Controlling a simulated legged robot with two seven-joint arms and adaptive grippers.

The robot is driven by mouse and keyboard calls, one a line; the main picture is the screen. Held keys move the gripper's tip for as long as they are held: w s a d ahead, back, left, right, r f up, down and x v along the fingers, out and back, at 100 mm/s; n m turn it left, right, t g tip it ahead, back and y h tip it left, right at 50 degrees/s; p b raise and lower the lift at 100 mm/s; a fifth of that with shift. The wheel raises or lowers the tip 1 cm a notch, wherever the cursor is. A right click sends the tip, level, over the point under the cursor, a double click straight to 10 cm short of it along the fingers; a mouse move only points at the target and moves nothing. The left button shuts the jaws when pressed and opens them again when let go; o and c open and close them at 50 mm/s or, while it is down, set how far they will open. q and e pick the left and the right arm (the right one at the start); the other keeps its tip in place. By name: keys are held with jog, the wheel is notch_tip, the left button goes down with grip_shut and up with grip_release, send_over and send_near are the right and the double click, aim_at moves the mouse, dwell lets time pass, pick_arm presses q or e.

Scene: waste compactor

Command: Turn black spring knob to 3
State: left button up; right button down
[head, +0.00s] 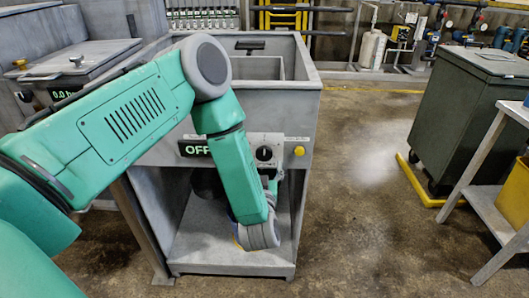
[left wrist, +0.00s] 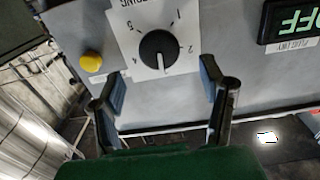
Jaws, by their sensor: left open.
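The black spring knob (left wrist: 160,52) sits on a white dial plate (left wrist: 128,22) that appears upside down in the left wrist view. A pale mark on the knob seems to point to the bottom of the dial; the 3 is not readable. In the head view the knob (head: 264,153) is on the compactor's front panel. My left gripper (left wrist: 163,72) is open, one finger on each side of the knob and apart from it. In the head view my forearm mostly hides this gripper. My right gripper is not in view.
A yellow button (left wrist: 91,62) is beside the dial, and a display reading OFF (head: 195,148) is on its other side. The compactor's open lower shelf (head: 205,245) lies below. A green wheeled bin (head: 455,120) stands at the right; the floor between is clear.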

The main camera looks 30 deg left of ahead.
aim_at(264, 154)
pick_arm(q)
jog(key=x, duration=0.7)
jog(key=shift+d, duration=0.1)
jog(key=c, duration=1.2)
